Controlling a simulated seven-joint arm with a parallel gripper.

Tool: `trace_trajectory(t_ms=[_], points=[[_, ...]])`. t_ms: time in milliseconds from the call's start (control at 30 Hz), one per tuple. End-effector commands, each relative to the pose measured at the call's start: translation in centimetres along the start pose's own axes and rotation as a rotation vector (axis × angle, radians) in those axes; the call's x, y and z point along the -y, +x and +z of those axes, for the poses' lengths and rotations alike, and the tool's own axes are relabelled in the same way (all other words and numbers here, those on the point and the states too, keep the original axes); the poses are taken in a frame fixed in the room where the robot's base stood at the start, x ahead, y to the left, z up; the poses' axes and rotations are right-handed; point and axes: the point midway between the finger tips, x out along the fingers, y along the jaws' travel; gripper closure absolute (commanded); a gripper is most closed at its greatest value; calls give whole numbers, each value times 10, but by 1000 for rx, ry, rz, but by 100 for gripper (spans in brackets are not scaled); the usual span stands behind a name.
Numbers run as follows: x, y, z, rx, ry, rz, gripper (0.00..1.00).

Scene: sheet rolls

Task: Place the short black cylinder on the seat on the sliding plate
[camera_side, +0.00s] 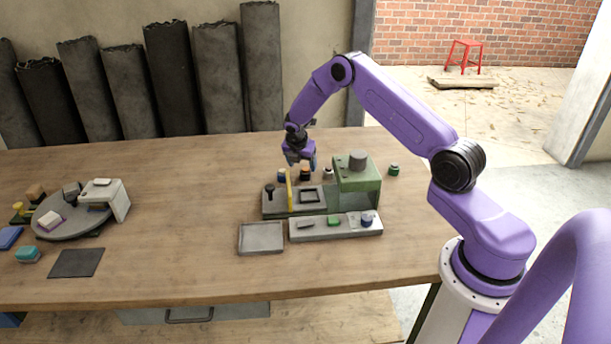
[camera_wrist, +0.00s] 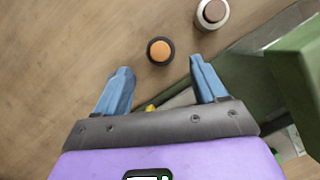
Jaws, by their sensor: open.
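A short black cylinder with an orange top (camera_side: 305,174) stands on the table behind the green machine. In the wrist view the black cylinder (camera_wrist: 153,57) stands just ahead of the fingertips, centred between them. My gripper (camera_side: 304,164) is open and empty above it; both blue fingers show apart in the wrist view (camera_wrist: 159,68). The machine's base carries a grey plate (camera_side: 299,192) with a dark square frame (camera_side: 311,196), which looks like the seat. The frame is out of clear sight in the wrist view.
A white cylinder with a brown top (camera_side: 328,174) stands right of the black one, a blue-sided one (camera_side: 281,176) left. The green housing (camera_side: 357,181) rises close by on the right, and a yellow post (camera_side: 289,190) stands at the plate. A tray (camera_side: 261,239) lies in front.

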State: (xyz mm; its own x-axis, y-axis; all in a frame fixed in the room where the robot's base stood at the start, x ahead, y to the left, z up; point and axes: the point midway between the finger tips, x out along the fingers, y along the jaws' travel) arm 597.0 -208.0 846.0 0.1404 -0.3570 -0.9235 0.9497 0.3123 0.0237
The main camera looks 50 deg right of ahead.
Motion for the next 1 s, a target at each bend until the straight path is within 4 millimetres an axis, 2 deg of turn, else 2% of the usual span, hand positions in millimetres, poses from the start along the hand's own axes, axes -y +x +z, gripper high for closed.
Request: trace_trajectory(t_ms=[100, 300, 633, 833, 867, 900, 1000], points=[[2, 18, 6, -1, 1, -3, 29], [3, 40, 8, -1, 0, -2, 29], [2, 44, 9, 0, 0, -1, 29], [2, 44, 9, 0, 0, -1, 94], [2, 44, 8, 0, 0, -1, 94], [2, 44, 9, 0, 0, 0, 100], [2, 43, 9, 0, 0, 0, 100]])
